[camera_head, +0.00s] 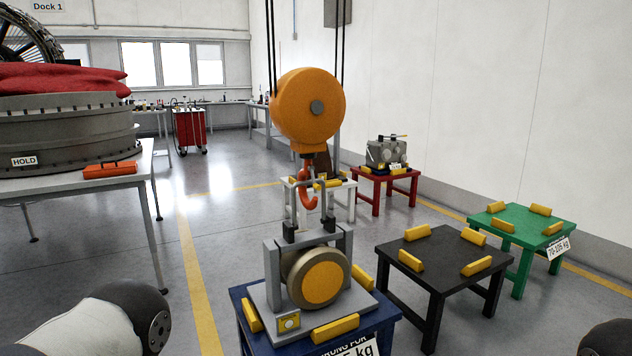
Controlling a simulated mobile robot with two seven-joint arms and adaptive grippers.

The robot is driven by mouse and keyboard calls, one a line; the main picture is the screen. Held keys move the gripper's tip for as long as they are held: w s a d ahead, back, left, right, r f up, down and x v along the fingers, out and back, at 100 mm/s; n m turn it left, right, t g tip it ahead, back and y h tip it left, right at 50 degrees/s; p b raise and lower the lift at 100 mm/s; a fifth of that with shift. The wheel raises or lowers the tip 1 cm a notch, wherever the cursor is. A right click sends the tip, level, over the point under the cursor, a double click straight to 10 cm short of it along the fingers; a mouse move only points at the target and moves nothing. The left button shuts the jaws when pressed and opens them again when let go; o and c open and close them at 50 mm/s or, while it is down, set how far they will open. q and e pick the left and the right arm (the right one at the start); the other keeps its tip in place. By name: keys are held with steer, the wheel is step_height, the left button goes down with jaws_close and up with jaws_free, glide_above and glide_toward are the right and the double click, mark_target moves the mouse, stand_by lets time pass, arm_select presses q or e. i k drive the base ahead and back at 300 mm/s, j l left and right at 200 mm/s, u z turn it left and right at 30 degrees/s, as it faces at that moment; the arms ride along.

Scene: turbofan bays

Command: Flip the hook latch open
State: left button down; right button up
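A red-orange crane hook (308,190) hangs below a round orange hoist block (307,108). The hook is beside the top bar of a grey lifting bail (331,205); I cannot tell whether the bail sits inside the hook. The hook's latch is too small to make out, so I cannot tell whether it is open or shut. Below stands a grey load (319,272) with a round yellow face, on a blue table (385,318). Neither gripper shows; only a link of my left arm is at the lower left and a dark part at the lower right edge.
A black table (435,255) and a green table (518,228) with yellow blocks stand at the right, both without loads. A red table (385,178) and a white table (340,195) are behind. A workbench (80,185) with engine parts is at the left.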

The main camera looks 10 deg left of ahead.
mark_target(316, 187)
steer(key=i+z, duration=0.1)
steer(key=i, duration=1.4)
steer(key=u, duration=0.15)
